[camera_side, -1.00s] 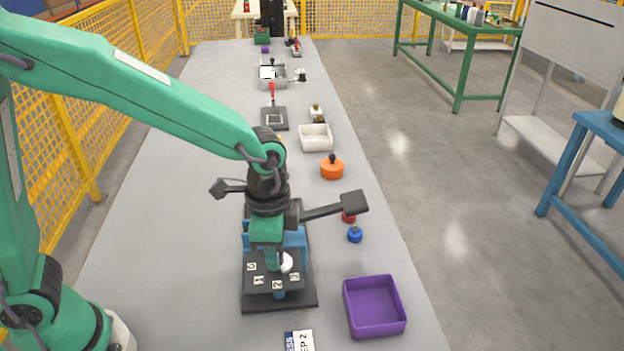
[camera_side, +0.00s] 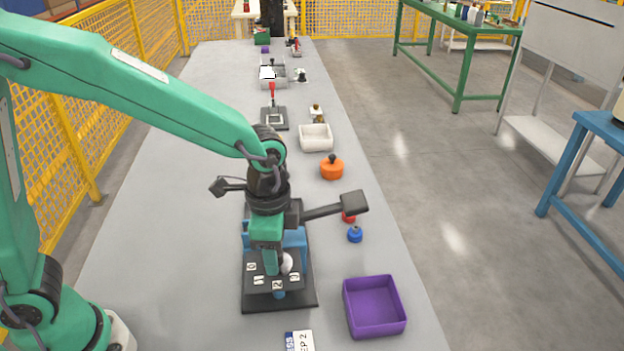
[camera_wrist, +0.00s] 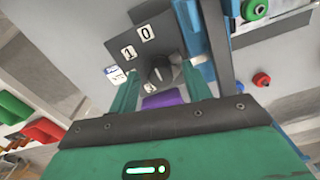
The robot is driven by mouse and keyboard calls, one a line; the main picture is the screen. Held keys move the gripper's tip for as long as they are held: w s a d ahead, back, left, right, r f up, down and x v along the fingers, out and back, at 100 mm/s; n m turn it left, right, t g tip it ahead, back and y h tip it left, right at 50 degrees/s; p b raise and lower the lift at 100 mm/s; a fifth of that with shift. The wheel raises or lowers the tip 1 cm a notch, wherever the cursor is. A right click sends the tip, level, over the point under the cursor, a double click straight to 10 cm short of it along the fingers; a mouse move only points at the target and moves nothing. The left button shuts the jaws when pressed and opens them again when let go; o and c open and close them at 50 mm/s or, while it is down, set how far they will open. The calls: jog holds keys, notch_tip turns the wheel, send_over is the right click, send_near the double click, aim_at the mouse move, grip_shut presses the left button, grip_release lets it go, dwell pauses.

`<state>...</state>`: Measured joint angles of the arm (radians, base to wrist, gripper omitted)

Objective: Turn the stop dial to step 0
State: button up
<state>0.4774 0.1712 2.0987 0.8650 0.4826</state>
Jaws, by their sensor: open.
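In the wrist view the knob (camera_wrist: 160,70) looks dark grey and lies between my two green fingertips. Tags 0 (camera_wrist: 148,32) and 1 (camera_wrist: 128,53) are readable there; the other tags are partly hidden by my fingers. My gripper (camera_side: 272,262) is open, pointing down at the dial, its fingers on either side of the knob. I cannot tell whether they touch it, or which tag the knob points at.
A purple tray (camera_side: 374,306) stands right of the dial. A blue knob (camera_side: 355,234) and a red one (camera_side: 348,216) lie behind it, with an orange pot (camera_side: 332,168) and white bin (camera_side: 316,138) farther back. A STEP 2 card (camera_side: 299,341) lies in front.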

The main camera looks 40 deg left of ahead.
jog(key=shift+r, duration=3.75)
jog(key=shift+a, duration=0.1)
jog(key=s+a+r+n+t, duration=0.2)
jog(key=s+a+n, duration=0.3)
jog(key=a, duration=0.3)
jog(key=s+a+r+n+t, duration=0.3)
jog(key=s+a+n, duration=0.2)
jog(key=a, duration=0.3)
jog(key=shift+a+n+t, duration=0.3)
jog(key=shift+a+n, duration=0.05)
jog(key=shift+n, duration=0.15)
jog(key=shift+s, duration=0.1)
